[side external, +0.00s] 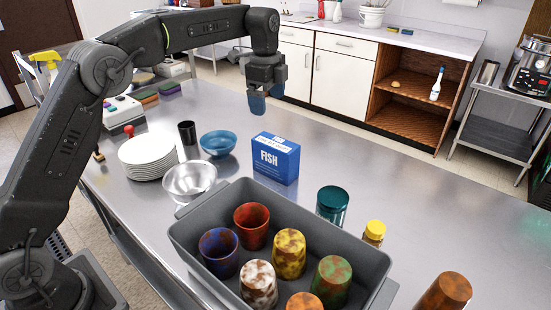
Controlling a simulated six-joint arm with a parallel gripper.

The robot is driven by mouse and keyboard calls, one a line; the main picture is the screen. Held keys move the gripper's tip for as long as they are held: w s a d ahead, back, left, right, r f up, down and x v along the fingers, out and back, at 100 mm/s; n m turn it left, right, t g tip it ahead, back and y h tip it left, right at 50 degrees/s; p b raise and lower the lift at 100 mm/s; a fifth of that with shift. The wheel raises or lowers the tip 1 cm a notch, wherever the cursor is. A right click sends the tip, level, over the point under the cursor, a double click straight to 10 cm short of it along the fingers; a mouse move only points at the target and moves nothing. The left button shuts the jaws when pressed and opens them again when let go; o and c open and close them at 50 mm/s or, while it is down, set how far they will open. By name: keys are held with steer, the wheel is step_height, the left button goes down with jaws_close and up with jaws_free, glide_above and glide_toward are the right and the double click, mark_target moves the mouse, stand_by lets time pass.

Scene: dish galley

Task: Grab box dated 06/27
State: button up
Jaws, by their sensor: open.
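A blue box (276,161) marked "FISH" stands upright on the steel table, behind the grey bin. A white label lies on its top, but the writing there is too small to read, so I cannot tell its date. No other box of this kind is in view. My gripper (256,102) hangs above the table, up and to the left of the box in the picture. Its blue-tipped fingers point down and are apart from the box. It holds nothing that I can see; the gap between the fingers is hard to see from this side.
A grey bin (190,251) with several mottled cups stands in front of the box. A blue bowl (218,143), a metal bowl (189,182), a black cup (187,132) and stacked white plates (149,157) stand left. A teal cup (332,203) stands right. The table's far right is clear.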

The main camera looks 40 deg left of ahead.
mark_target(275, 142)
steer(key=w+f, duration=0.1)
steer(key=f, duration=0.3)
steer(key=w+f+m, duration=0.1)
steer(key=f, duration=0.3)
steer(key=f+m, duration=0.1)
steer(key=f, duration=0.3)
steer(key=shift+w+a+f+g, duration=0.1)
steer(key=shift+w+a+g, duration=0.05)
steer(key=shift+w+g, duration=0.2)
steer(key=shift+w+f, duration=0.15)
steer(key=shift+f, duration=1.25)
steer(key=shift+w+f, duration=0.15)
steer(key=shift+f, duration=1.2)
steer(key=c, duration=1.2)
steer(key=shift+r, duration=0.1)
steer(key=shift+c, duration=0.4)
steer(key=shift+r, duration=0.1)
